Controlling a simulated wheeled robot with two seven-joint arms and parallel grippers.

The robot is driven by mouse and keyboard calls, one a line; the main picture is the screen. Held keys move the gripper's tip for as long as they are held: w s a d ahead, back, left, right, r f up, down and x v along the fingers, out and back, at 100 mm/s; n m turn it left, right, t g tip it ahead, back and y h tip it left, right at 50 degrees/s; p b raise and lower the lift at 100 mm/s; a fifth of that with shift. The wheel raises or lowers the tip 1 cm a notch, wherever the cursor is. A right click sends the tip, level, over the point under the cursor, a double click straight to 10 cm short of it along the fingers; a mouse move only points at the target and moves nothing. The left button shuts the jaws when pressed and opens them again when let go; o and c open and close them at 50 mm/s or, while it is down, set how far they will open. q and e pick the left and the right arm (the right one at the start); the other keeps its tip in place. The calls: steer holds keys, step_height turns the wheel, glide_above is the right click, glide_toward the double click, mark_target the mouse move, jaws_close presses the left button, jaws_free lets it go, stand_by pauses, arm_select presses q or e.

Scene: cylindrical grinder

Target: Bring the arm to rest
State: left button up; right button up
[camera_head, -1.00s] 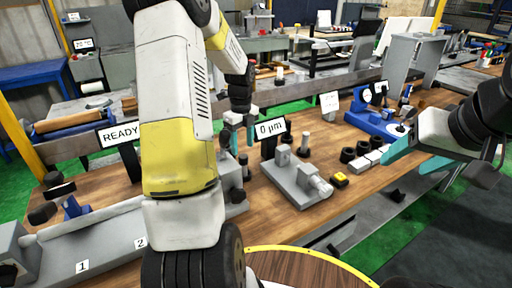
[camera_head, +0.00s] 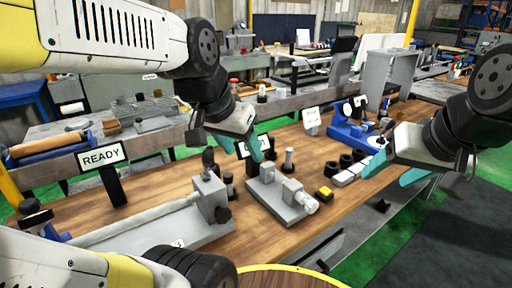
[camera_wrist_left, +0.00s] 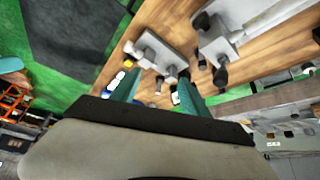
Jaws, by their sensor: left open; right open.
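My left arm comes in from the left, and its gripper (camera_head: 240,147) hangs in the air above the wooden bench (camera_head: 330,218), behind the grey gauge fixture (camera_head: 283,203). Its two teal fingers are apart with nothing between them. In the left wrist view the same gripper (camera_wrist_left: 160,92) shows spread fingers, with bench items beyond them at a distance. My right gripper (camera_head: 393,170) is in the air at the right, near the bench's edge. Its teal fingers are apart and empty. The left gripper partly covers a small display sign.
A grey grinder bed (camera_head: 150,228) lies at the bench's left, with a READY sign (camera_head: 101,155) behind it. A yellow button (camera_head: 325,192), black cylinders (camera_head: 345,162) and a blue device (camera_head: 352,132) stand to the right. A round wooden table (camera_head: 285,277) is at the front.

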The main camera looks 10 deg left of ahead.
arm_select(q)
steer(key=shift+s+d+n, duration=0.25)
steer(key=shift+s+n, duration=0.3)
steer(key=shift+s+d+n, duration=0.2)
steer(key=shift+s+n, duration=0.35)
stand_by(0.4)
